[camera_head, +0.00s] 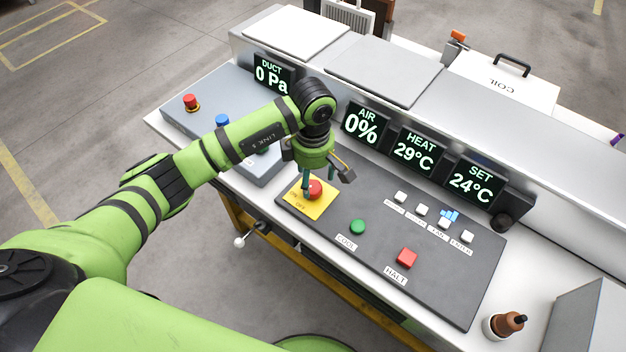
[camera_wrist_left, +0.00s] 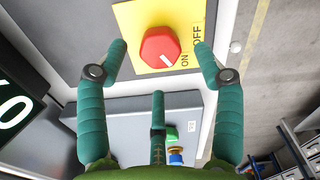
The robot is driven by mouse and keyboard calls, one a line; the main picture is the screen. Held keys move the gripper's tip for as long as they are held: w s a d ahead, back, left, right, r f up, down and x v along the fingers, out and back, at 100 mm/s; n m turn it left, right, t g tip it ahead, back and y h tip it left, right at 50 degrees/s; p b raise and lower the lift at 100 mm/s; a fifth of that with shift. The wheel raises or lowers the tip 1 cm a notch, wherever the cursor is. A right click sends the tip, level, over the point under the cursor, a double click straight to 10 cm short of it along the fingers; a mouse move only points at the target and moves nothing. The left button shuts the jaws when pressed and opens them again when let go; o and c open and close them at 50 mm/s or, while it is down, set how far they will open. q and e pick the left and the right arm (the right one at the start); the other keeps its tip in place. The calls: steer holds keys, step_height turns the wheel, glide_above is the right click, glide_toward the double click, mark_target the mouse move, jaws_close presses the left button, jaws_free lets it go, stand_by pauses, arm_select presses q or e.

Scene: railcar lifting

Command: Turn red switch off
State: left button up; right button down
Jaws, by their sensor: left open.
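The red switch (camera_head: 314,188) is a round knob on a yellow plate (camera_head: 298,205) at the left end of the dark control panel. In the left wrist view the knob (camera_wrist_left: 160,48) has a white line pointing to the lower right, toward the printed ON; OFF is printed to its upper right. My left gripper (camera_head: 322,178) is just above the knob. In the left wrist view its green fingers (camera_wrist_left: 160,62) are open, spread to both sides of the knob, with no clear contact. My right gripper is not seen.
The dark panel also holds a green COOL button (camera_head: 358,227), a red HALT button (camera_head: 406,258) and several white buttons. Displays stand behind it. A grey box (camera_head: 228,95) with red and blue buttons lies left.

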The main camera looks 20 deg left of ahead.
mark_target(313, 187)
arm_select(q)
steer(key=shift+f+p, duration=0.3)
steer(key=shift+f, duration=1.4)
steer(key=c, duration=1.1)
steer(key=shift+n, duration=0.3)
steer(key=shift+c, duration=0.3)
steer(key=shift+f+n+b, duration=0.1)
steer(key=shift+n+b, duration=0.6)
steer(key=shift+n, duration=0.2)
steer(key=n+b, duration=0.1)
steer(key=n, duration=0.2)
steer(key=shift+d+n, duration=0.1)
steer(key=shift+n, duration=0.3)
steer(key=n+b, duration=0.2)
steer(key=n, duration=0.3)
steer(key=shift+n, duration=0.3)
steer(key=o, duration=1.2)
steer(key=shift+c, duration=0.2)
